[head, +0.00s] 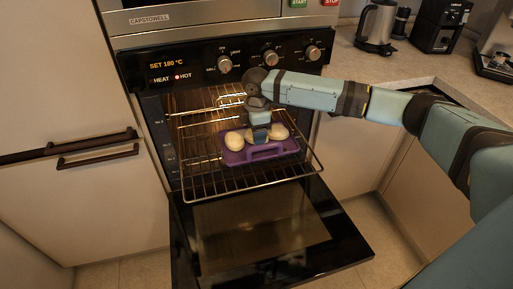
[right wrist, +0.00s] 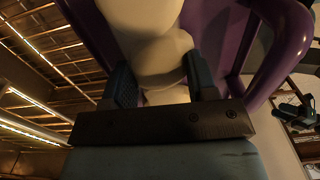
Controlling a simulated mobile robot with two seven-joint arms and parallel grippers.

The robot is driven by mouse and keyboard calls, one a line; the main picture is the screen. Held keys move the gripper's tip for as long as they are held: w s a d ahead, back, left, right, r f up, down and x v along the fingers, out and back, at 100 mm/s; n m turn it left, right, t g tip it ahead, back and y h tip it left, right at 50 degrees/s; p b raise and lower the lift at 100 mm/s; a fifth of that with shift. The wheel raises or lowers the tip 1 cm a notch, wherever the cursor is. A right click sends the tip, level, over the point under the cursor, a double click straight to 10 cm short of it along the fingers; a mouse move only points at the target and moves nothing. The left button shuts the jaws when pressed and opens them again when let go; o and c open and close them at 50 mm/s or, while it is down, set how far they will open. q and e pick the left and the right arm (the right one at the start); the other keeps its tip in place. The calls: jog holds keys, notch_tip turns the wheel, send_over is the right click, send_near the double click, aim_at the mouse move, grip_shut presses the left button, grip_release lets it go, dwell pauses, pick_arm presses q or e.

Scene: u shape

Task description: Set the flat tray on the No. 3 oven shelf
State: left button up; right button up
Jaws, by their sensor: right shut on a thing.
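The purple flat tray (head: 232,157) carries several cream rolls (head: 234,141). It is at a wire oven shelf (head: 225,189) that sticks out of the open oven; whether it touches the wires I cannot tell. Small labels on the oven's left side are too small to read surely. My right gripper (head: 262,138) reaches down among the rolls, behind the tray's front handle. In the right wrist view its fingers (right wrist: 160,88) are on either side of a cream roll (right wrist: 158,55), with the tray's purple handle (right wrist: 283,45) to the right. My left gripper is not in view.
Another wire shelf (head: 205,118) lies higher in the lit oven. The oven door (head: 270,235) is folded down in front. Cabinets with handles stand at left. A kettle (head: 376,25) and a dark coffee machine (head: 440,28) stand on the counter at right.

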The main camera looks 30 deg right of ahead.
jog(key=shift+f, duration=0.15)
notch_tip(320, 180, down, 5)
jog(key=shift+r+b, duration=0.1)
jog(key=shift+b, duration=0.45)
jog(key=shift+f, duration=0.4)
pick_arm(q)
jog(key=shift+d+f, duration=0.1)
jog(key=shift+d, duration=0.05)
pick_arm(e)
jog(key=o, duration=1.2)
pick_arm(q)
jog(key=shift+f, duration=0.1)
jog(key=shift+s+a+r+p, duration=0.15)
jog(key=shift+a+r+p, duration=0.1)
jog(key=shift+p, duration=0.95)
pick_arm(e)
notch_tip(320, 180, up, 12)
jog(key=shift+r, duration=0.1)
